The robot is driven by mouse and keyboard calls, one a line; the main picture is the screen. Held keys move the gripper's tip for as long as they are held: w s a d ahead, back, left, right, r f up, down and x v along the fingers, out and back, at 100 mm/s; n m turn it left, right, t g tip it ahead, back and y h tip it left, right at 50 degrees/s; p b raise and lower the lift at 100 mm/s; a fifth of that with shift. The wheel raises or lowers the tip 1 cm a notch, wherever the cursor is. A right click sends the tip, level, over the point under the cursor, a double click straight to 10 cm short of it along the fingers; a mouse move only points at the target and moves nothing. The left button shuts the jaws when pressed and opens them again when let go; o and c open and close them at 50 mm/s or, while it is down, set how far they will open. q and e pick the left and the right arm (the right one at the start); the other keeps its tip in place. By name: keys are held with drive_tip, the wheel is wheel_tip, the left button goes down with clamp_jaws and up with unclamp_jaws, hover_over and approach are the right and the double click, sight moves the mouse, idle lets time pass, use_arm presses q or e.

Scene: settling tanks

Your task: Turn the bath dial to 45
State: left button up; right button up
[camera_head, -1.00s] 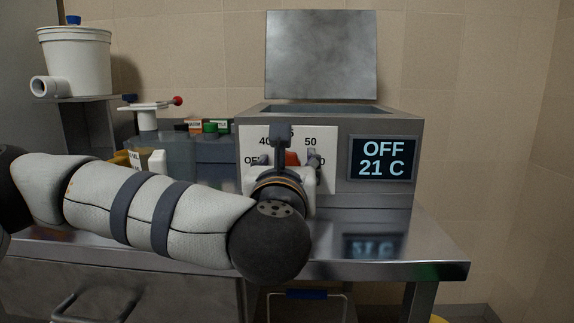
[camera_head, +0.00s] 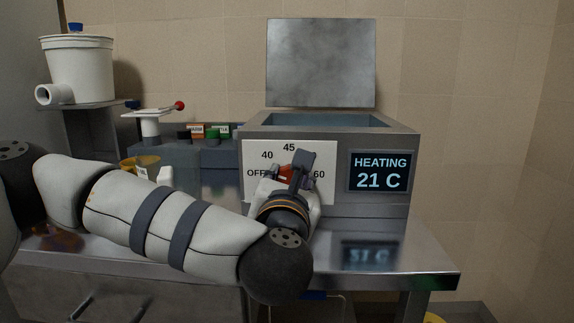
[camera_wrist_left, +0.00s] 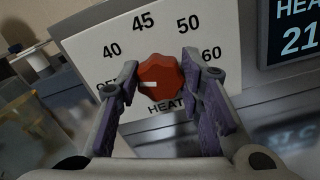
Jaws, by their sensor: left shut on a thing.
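The red bath dial (camera_wrist_left: 162,84) sits on a white scale plate (camera_wrist_left: 88,45) marked OFF, 40, 45, 50 and 60, with HEAT below. A short white mark shows on the dial's left part, on the OFF side. My left gripper (camera_head: 290,174) is shut on the dial, one finger on each side; in the wrist view its fingers (camera_wrist_left: 160,75) flank it. In the head view the gripper hides most of the dial and the 50. The bath's display (camera_head: 380,172) reads HEATING, 21 C. My right gripper is not in view.
The grey bath (camera_head: 400,139) stands on a shiny metal bench (camera_head: 400,262) with its upright lid (camera_head: 320,62) behind. A white bucket (camera_head: 78,70) stands on a shelf at the left. The bench front right is clear.

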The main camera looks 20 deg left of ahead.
use_arm(q)
drive_tip(key=m+p, duration=0.4)
drive_tip(key=shift+d+r+m, duration=0.1)
drive_tip(key=shift+r+m, duration=0.25)
drive_tip(key=shift+m, duration=0.05)
drive_tip(key=m+p, duration=0.3)
drive_tip(key=shift+m+p, duration=0.3)
drive_tip(key=shift+p, duration=0.05)
drive_tip(key=m+p, duration=0.3)
drive_tip(key=m, duration=0.1)
drive_tip(key=shift+f, duration=0.15)
drive_tip(key=shift+f+m+p, duration=0.25)
drive_tip(key=shift+m+p, duration=0.25)
drive_tip(key=shift+m, duration=0.4)
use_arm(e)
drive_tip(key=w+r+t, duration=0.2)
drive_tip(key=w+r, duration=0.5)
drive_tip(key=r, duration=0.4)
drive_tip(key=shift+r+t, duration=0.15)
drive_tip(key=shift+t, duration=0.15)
use_arm(q)
drive_tip(key=o, duration=1.2)
drive_tip(key=shift+d+f, duration=0.1)
drive_tip(key=shift+c, duration=0.2)
